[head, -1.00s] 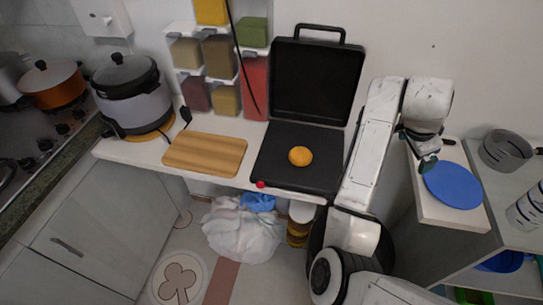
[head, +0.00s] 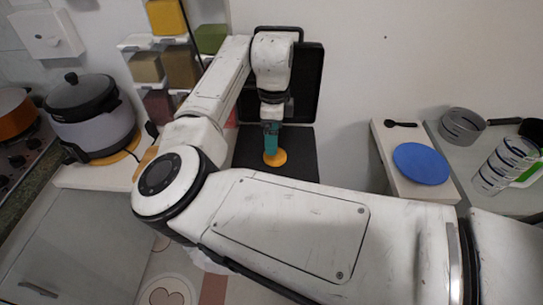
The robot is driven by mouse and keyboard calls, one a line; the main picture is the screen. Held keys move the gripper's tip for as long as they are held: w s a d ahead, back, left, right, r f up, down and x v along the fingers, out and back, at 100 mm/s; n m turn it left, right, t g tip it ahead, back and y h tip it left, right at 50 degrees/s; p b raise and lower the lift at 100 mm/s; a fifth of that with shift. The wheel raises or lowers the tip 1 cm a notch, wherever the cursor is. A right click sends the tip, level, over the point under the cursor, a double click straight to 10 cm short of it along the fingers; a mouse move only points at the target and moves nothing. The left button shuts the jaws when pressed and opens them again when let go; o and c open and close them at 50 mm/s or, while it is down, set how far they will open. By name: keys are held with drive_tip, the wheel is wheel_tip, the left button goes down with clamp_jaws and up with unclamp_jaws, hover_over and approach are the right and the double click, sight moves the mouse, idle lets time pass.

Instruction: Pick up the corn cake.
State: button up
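The corn cake (head: 277,160) is a small round yellow-orange disc on the flat dark lower plate of the open black grill (head: 304,153). My gripper (head: 271,151), with teal fingers, points down right over the corn cake and covers part of it. The fingertips look to be at or just above the cake. I cannot tell whether they touch it or how far apart they are. My arm hides part of the grill lid and the front of the counter.
A rice cooker (head: 92,118) stands at the left. Spice dispensers (head: 165,18) hang on the wall behind my arm. A blue plate (head: 421,163) and a black spoon (head: 401,124) lie on a white surface at the right. A grey pan (head: 462,125) and a striped cup (head: 505,165) stand beyond.

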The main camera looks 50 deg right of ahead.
drive_tip(key=shift+s+d+f+p, duration=0.1)
drive_tip(key=shift+f+p, duration=0.25)
drive_tip(key=shift+f, duration=1.5)
drive_tip(key=shift+s+d+f+p, duration=0.1)
drive_tip(key=shift+f+p, duration=0.25)
drive_tip(key=shift+f, duration=1.45)
drive_tip(key=c, duration=1.3)
